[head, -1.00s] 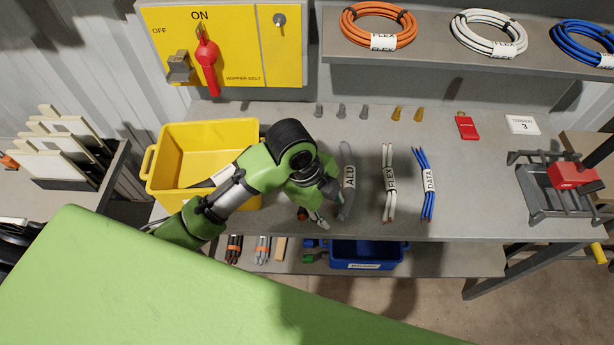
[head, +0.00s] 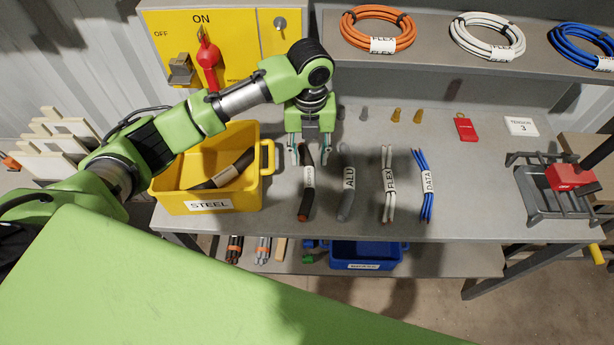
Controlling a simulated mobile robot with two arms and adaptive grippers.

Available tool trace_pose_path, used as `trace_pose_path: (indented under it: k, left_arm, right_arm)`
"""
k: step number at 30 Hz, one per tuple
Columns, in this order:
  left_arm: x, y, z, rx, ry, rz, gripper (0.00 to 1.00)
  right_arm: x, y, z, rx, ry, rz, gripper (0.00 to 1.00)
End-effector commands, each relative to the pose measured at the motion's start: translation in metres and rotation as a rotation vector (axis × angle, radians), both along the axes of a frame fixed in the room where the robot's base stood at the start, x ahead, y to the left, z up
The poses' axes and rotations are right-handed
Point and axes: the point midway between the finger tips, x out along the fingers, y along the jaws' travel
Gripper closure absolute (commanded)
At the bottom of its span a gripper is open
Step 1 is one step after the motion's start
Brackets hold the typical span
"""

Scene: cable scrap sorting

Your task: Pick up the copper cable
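The copper cable (head: 305,204) is a short, dark piece with a white label and a copper-coloured lower end. It lies on the bench, leftmost in the row of cable pieces. My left gripper (head: 310,160) points down at its far end in the head view. Its two fingers are apart, one on each side of the cable's upper end, with nothing clamped between them. I cannot tell how high the fingertips are above the bench. My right gripper is not in view.
The grey ALU cable (head: 345,195) lies close on the right, then the white FLEX (head: 388,205) and blue DATA (head: 426,200) bundles. A yellow STEEL bin (head: 240,193) holding a dark piece stands left. A shelf with cable coils (head: 377,28) overhangs the back.

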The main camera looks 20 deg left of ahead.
Motion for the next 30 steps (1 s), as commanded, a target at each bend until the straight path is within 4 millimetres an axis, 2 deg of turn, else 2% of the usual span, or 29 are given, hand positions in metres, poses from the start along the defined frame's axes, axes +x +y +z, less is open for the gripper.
trace_pose_path:
  k: [3,11,19,22,28,29,30]
  left_arm:
    - [-0.001,0.000,-0.018,0.000,0.003,0.002,0.61]
    - [-0.001,-0.001,-0.040,-0.001,0.002,0.001,0.61]
    - [0.000,0.000,-0.079,0.000,0.000,0.002,0.61]
    - [0.000,-0.001,-0.085,-0.002,-0.002,0.001,0.61]
    - [0.000,-0.001,-0.086,-0.001,-0.003,0.000,0.61]
    - [0.000,-0.001,-0.086,-0.001,-0.003,0.000,0.64]
    - [0.000,-0.001,-0.086,-0.001,-0.003,0.000,0.74]
  right_arm:
    - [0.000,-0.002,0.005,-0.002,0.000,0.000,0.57]
    - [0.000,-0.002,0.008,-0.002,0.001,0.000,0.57]
    - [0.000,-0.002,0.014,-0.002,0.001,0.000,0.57]
    - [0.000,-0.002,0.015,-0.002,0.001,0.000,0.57]
    - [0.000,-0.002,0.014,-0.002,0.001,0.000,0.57]
    - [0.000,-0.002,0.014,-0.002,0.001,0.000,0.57]
    - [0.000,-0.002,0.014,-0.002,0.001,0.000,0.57]
